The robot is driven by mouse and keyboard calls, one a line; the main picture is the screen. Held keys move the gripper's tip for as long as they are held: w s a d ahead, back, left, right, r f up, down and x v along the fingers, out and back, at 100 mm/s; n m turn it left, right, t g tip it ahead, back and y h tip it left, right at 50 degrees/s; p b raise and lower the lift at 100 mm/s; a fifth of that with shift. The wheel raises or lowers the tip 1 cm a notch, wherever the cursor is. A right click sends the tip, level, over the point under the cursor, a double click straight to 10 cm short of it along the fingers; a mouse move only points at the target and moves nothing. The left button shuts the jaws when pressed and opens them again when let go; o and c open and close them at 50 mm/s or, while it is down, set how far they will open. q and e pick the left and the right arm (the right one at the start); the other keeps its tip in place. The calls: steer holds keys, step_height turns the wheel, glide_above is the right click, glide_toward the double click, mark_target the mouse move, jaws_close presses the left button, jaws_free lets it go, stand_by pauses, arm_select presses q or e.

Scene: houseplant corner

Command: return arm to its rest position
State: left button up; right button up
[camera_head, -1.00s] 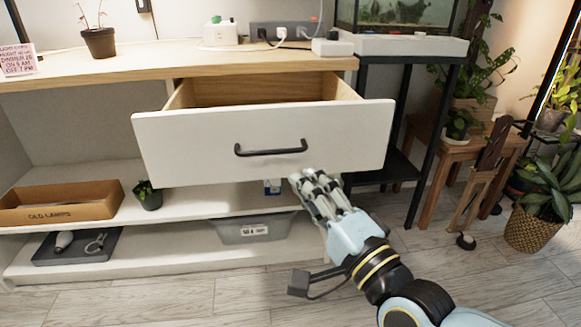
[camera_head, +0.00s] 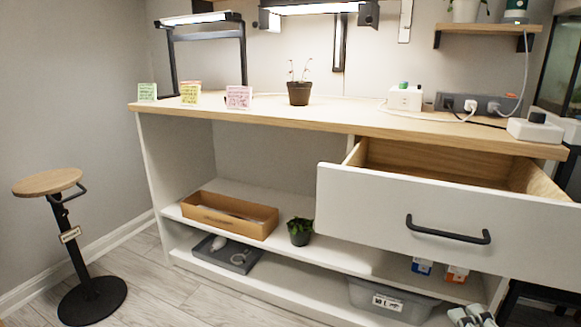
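My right gripper (camera_head: 472,316) shows only by its pale fingertips at the bottom edge, right of the grey bin. The rest of it and its arm are out of the picture, and its opening cannot be made out. It is below the open drawer (camera_head: 440,215) and apart from the drawer's black handle (camera_head: 447,230). My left gripper is not in view.
A wooden-topped bench (camera_head: 330,115) holds a small potted seedling (camera_head: 299,93), a white timer box (camera_head: 405,98) and a power strip (camera_head: 470,105). Below are a cardboard box (camera_head: 230,215), a small plant (camera_head: 300,232) and a grey bin (camera_head: 390,301). A stool (camera_head: 48,182) stands left on otherwise clear floor.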

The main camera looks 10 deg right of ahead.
steer(key=s+f+n+g+y, duration=0.1)
steer(key=s+f+n+g, duration=0.25)
steer(key=f, duration=0.65)
steer(key=s+f+n+g+y, duration=0.1)
steer(key=s+f+n+g, duration=0.3)
steer(key=f, duration=0.7)
steer(key=s+d+f+n+g, duration=0.1)
steer(key=s+f+n+g, duration=0.5)
steer(key=s+f, duration=0.4)
arm_select(q)
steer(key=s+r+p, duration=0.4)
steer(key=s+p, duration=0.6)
steer(key=p, duration=0.3)
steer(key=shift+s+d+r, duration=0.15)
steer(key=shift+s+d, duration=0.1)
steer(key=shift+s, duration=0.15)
arm_select(e)
steer(key=s+d+r+n+g+h, duration=0.1)
steer(key=s+n+g, duration=0.3)
steer(key=s, duration=1.6)
steer(key=shift+d+r, duration=0.2)
steer(key=shift+r, duration=0.1)
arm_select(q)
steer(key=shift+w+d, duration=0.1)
arm_select(e)
steer(key=shift+s, duration=0.1)
